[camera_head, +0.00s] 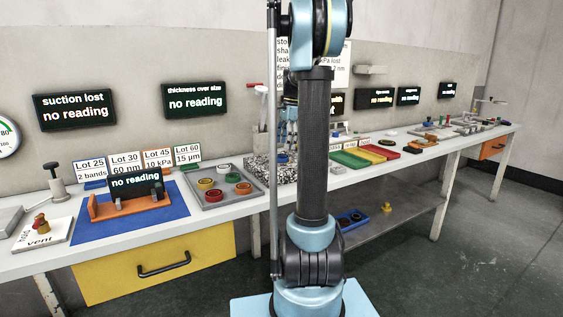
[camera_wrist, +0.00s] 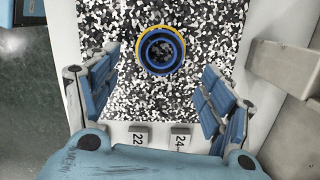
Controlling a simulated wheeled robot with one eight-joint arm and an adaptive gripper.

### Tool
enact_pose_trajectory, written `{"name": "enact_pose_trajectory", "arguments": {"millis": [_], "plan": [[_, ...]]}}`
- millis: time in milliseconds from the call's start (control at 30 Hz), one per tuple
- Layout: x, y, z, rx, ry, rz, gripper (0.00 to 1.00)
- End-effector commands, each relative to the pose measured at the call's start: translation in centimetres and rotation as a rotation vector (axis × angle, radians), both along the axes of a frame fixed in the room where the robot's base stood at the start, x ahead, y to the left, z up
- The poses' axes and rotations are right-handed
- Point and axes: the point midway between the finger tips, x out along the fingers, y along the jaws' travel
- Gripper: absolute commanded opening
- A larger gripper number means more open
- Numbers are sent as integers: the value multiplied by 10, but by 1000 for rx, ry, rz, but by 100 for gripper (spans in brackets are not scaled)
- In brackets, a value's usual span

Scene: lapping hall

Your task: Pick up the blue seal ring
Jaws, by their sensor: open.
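The blue seal ring (camera_wrist: 160,68) lies on a black-and-white speckled slab (camera_wrist: 120,105) in the wrist view. A yellow rim shows around its upper and left edge; whether this is a separate ring beneath I cannot tell. The speckled surface shows through its centre. My gripper (camera_wrist: 157,86) is open and empty, with one blue-padded finger on each side below the ring in the picture. The ring is ahead of the gap and not between the pads. In the head view my gripper (camera_head: 288,122) hangs over the speckled block, partly hidden behind my arm.
A pale grey block (camera_wrist: 283,68) lies at the right. In the head view, a grey tray (camera_head: 213,200) with several coloured rings stands left of the slab.

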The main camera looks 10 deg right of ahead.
Motion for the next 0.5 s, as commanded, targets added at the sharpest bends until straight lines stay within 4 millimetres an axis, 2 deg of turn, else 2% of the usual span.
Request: {"name": "enact_pose_trajectory", "arguments": {"millis": [167,500], "plan": [[0,3,-10,0,0,1,74],[0,13,-50,0,0,1,74]]}}
